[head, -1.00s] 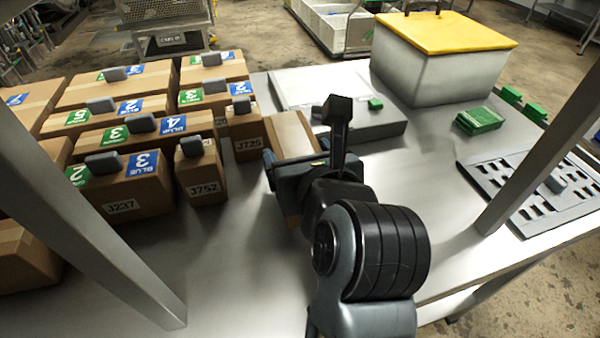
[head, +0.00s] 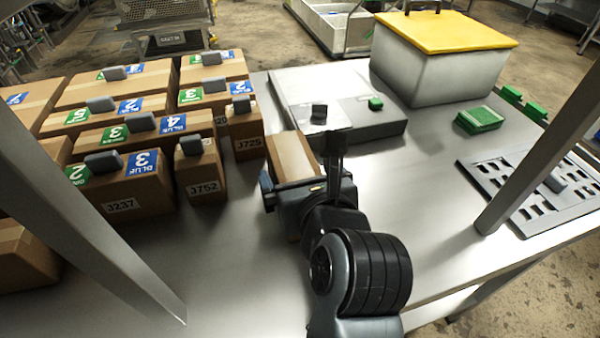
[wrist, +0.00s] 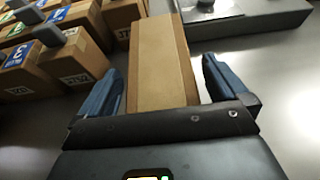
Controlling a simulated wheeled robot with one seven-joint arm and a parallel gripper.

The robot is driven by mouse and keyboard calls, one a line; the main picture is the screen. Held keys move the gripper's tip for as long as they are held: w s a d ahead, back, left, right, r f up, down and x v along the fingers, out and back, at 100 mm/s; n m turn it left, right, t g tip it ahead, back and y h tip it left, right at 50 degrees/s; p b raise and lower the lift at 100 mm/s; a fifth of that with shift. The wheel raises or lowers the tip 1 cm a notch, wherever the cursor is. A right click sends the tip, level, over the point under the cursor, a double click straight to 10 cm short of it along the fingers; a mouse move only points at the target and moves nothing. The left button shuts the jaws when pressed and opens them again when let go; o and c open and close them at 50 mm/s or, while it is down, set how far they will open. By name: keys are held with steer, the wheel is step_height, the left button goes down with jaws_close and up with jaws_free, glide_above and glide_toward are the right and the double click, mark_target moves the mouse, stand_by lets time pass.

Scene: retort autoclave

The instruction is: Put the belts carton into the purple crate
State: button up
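A plain brown carton (head: 291,158) with a paler tape strip lies at my gripper; no label on it shows, so I cannot tell whether it is the belts carton. My gripper (head: 296,184) covers its near part in the head view. In the wrist view the carton (wrist: 163,65) lies between the two blue fingers of my gripper (wrist: 162,75). The fingers are apart, with a visible gap beside the carton on both sides. No purple crate is in view.
Several labelled cartons (head: 140,196) with grey blocks on top crowd the left. Behind the gripper is a grey flat box (head: 375,128). A white bin with a yellow lid (head: 440,70), green pads (head: 479,120) and a slotted grey tray (head: 510,205) lie right. Metal posts frame the table.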

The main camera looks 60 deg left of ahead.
steer(key=shift+r, duration=0.15)
steer(key=shift+d+r, duration=0.15)
steer(key=shift+d, duration=0.1)
steer(key=v, duration=1.1)
steer(key=shift+d, duration=0.2)
steer(key=shift+s+r, duration=0.1)
